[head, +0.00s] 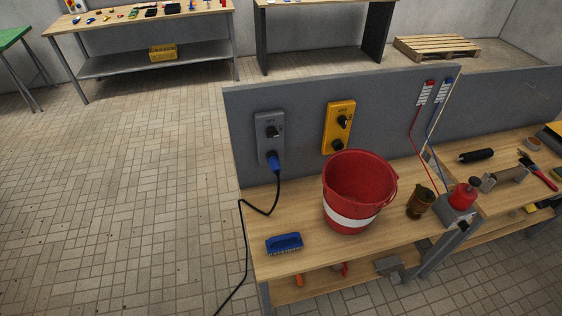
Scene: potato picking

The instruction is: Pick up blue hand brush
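The blue hand brush (284,243) lies on the wooden top of the near workbench (305,265), close to its left front corner. It is a short blue block, and nothing covers it from above. Neither of my grippers shows in the head view, so nothing is seen touching the brush.
A red bucket (357,188) with a white band stands right of the brush. A black cable (262,209) with a blue plug hangs behind and left of it. A brass-coloured cup (420,203) and red bottle (462,194) stand farther right. The floor left of the bench is clear.

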